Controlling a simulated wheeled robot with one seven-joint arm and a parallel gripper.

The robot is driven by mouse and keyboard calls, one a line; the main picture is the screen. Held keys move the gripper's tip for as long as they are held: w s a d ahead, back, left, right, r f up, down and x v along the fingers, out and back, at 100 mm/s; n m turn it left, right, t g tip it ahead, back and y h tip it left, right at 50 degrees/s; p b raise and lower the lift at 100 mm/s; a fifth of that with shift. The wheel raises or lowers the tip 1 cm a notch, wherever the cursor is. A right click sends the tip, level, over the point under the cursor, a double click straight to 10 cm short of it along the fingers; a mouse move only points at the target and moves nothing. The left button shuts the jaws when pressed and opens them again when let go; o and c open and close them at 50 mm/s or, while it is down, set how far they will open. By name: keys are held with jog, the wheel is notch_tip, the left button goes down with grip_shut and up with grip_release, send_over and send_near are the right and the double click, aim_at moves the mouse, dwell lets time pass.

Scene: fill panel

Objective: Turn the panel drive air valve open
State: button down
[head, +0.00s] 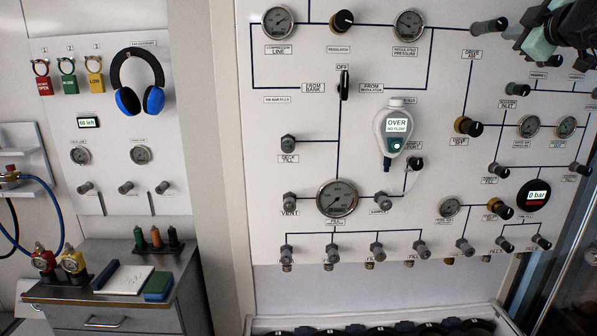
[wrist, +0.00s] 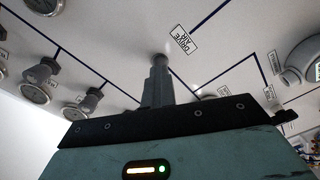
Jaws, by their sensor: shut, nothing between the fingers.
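The drive air valve (head: 490,27) is a grey knob at the top right of the panel, above and right of its DRIVE AIR label (head: 472,54) in the head view. In the wrist view the valve (wrist: 160,60) shows only as a small round end beyond my fingertips, beside the label (wrist: 183,40). My gripper (wrist: 158,75) is shut and empty, its fingers pointing at the valve. Whether the fingertips touch it cannot be told. In the head view my gripper comes in from the top right corner, and its fingertips are hard to make out. The valve's handle angle is unclear.
A DRIVE OFF knob (head: 467,126) sits below the valve. Gauges such as the regulated pressure gauge (head: 409,25) and several small valves surround it. A white meter (head: 395,130) reading OVER NO FLOW hangs left. A 0 bar display (head: 535,195) is lower right.

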jog(key=shift+d+r+p, duration=0.2)
jog(key=shift+r+p, duration=0.7)
jog(key=shift+p, duration=0.3)
jog(key=shift+d, duration=0.35)
jog(key=s, duration=0.6)
jog(key=shift+d+f, duration=0.15)
jog(key=shift+d, duration=0.1)
jog(key=shift+f, duration=0.1)
jog(key=w+n+b, duration=0.4)
jog(key=w+n, duration=0.2)
jog(key=shift+a+f, duration=0.35)
jog(key=shift+f, duration=0.1)
dwell(0.4)
jog(key=shift+a+r, duration=0.2)
jog(key=shift+a, duration=0.15)
dwell(0.8)
